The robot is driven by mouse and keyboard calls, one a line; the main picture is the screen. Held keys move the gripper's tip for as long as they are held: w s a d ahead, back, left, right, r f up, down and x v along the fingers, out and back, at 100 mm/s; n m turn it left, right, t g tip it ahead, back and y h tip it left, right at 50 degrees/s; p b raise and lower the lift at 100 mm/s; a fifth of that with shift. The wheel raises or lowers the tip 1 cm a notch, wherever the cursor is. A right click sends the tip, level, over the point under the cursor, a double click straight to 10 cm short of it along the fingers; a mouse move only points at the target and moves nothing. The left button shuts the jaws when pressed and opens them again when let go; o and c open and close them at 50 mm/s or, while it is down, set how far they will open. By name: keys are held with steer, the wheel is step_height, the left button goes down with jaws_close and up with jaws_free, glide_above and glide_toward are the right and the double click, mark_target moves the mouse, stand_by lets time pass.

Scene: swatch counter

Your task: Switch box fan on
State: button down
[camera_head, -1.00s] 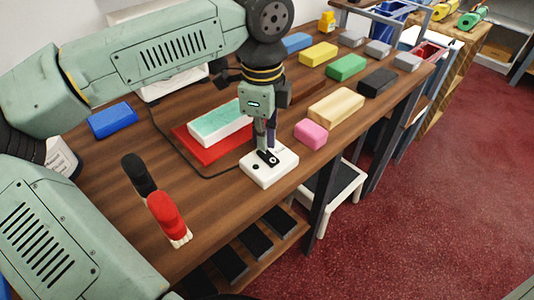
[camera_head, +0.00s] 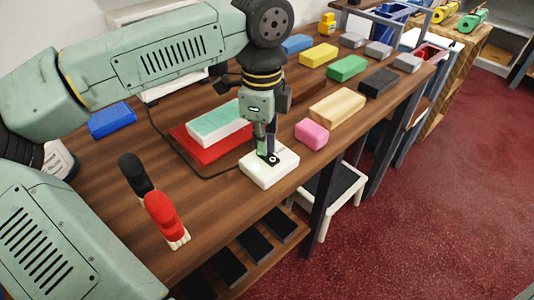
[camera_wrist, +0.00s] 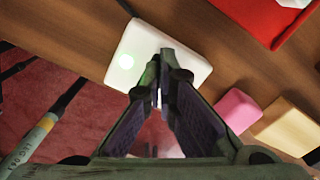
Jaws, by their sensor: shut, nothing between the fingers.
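A white switch box (camera_head: 262,178) sits on the wooden counter near its front edge. My gripper (camera_head: 271,157) points down onto it with its fingers shut and empty, the tips at the small black switch plate on its top. In the wrist view the shut fingertips (camera_wrist: 164,58) cover part of the white box (camera_wrist: 140,40), hiding most of the switch. A dark cable (camera_head: 188,166) runs from the box toward the back. I cannot make out a fan.
The counter edge is close.

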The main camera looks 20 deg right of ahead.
steer(key=shift+r+p, duration=1.9)
steer(key=shift+r, duration=1.55)
